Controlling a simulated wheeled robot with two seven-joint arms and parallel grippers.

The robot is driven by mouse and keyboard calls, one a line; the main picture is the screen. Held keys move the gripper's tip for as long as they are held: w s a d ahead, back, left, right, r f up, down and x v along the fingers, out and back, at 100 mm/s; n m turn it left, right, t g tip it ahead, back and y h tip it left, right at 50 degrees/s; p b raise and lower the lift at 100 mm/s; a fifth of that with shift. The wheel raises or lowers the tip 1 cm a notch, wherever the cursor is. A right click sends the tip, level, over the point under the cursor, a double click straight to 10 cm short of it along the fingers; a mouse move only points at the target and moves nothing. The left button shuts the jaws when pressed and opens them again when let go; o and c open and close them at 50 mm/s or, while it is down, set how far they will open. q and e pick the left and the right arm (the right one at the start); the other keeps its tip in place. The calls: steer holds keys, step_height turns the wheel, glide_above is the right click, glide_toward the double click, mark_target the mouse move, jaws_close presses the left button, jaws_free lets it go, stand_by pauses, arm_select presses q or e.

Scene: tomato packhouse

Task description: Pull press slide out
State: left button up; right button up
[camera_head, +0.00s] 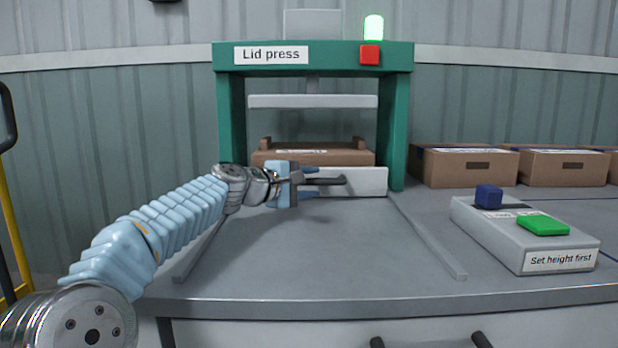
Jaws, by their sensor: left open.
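The green-framed lid press (230,120) stands at the back of the bench with its pale press plate (312,101) above a brown box (345,158). The slide's pale front plate (372,182) stands at the press mouth, between two rails on the bench. A dark handle (335,181) shows at the front plate. My left gripper (316,181) reaches in from the left and is open, with its fingers level with the handle, one above and one below it. Contact cannot be told. The gripper hides the plate's left part. My right gripper is not in view.
A control box (487,235) with a blue knob (488,196) and a green button (543,225) sits at the right. Brown cartons (462,167) stand behind it. The press lamp (373,27) glows green. The bench between the rails (430,240) is clear.

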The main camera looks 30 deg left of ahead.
arm_select(q)
steer(key=shift+w, duration=0.1)
jaws_close()
steer(key=shift+f, duration=0.1)
stand_by(0.3)
